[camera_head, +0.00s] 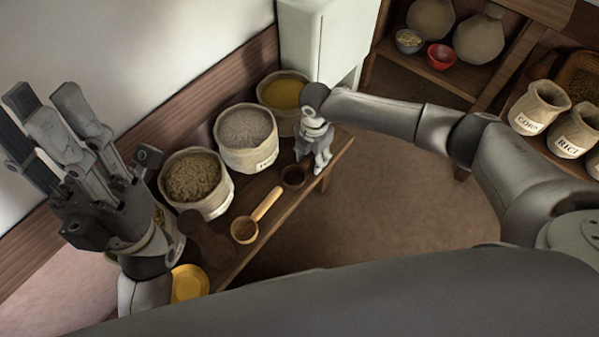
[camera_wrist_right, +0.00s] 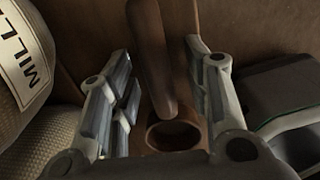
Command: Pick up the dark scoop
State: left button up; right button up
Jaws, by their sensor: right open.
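The dark scoop (camera_head: 292,177) lies on the wooden bench, just past the light wooden scoop. Its bowl (camera_wrist_right: 173,134) and handle (camera_wrist_right: 152,55) show in the right wrist view, with the handle running up the picture. My right gripper (camera_head: 319,163) is at the scoop in the head view and hides its handle there. In the right wrist view my right gripper (camera_wrist_right: 164,78) is open, with its fingers on either side of the handle; I cannot tell whether they touch it. My left gripper (camera_head: 50,110) is raised at the left, fingers apart, holding nothing.
Sacks of brown grain (camera_head: 197,183), pale grain (camera_head: 245,135) and yellow grain (camera_head: 284,92) line the wall. A light wooden scoop (camera_head: 245,229), a dark brown object (camera_head: 207,240) and a yellow dish (camera_head: 189,283) stand nearer on the bench (camera_head: 282,208). Labelled sacks (camera_head: 540,108) stand right.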

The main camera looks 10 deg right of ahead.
grip_shut()
jog(key=shift+r, duration=0.1)
